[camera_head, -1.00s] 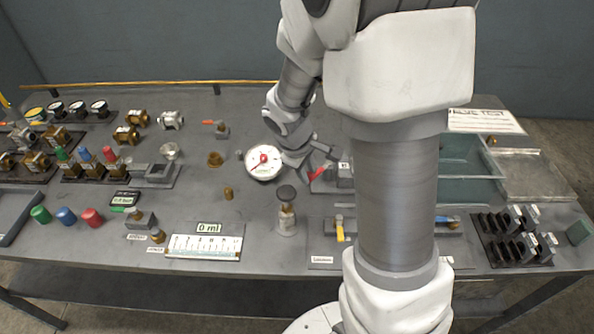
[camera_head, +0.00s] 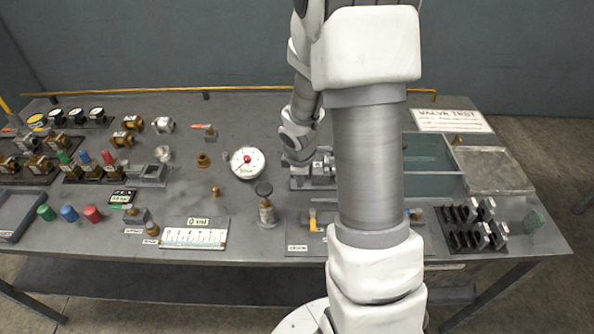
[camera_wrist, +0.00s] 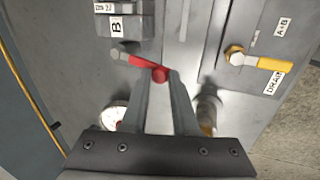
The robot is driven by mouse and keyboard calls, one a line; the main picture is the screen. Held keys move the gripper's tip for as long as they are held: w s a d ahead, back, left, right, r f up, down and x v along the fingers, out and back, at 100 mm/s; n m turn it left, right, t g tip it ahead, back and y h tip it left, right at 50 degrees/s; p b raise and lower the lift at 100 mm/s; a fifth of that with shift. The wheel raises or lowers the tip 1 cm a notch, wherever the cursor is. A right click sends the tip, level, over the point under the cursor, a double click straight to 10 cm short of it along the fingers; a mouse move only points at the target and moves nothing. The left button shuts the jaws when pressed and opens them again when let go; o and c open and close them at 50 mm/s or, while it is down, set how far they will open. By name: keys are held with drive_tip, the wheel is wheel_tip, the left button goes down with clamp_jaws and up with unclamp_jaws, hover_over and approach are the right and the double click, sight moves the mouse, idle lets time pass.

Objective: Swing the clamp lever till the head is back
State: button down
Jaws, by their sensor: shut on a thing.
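The clamp lever (camera_wrist: 143,62) shows in the wrist view as a red handle with a grey end toward the upper left. My gripper (camera_wrist: 161,77) is shut on it, with the red round end between the fingertips. A grey block marked B (camera_wrist: 125,25) lies just beyond the lever. In the head view, grey fixture parts (camera_head: 312,178) show beside my wrist, but my arm hides the lever and fingertips. I cannot make out the clamp head or its position.
A round white gauge (camera_head: 247,163) stands left of my wrist, with a dark-topped post (camera_head: 265,205) in front. A yellow drain handle (camera_wrist: 274,64) is at right in the wrist view. A water tank (camera_head: 432,165) lies right of my arm.

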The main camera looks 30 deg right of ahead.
drive_tip(key=shift+s+d+f+n+y+p, duration=0.15)
drive_tip(key=shift+s+d+n+y+p, duration=0.4)
drive_tip(key=shift+n+p, duration=0.65)
drive_tip(key=shift+s+d, duration=0.1)
drive_tip(key=shift+d, duration=0.05)
drive_tip(key=c, duration=0.7)
unclamp_jaws()
drive_tip(key=shift+f, duration=0.1)
drive_tip(key=shift+r, duration=0.2)
drive_tip(key=p+v, duration=0.9)
drive_tip(key=v, duration=0.8)
drive_tip(key=shift+s+p, duration=0.2)
drive_tip(key=shift+p, duration=0.1)
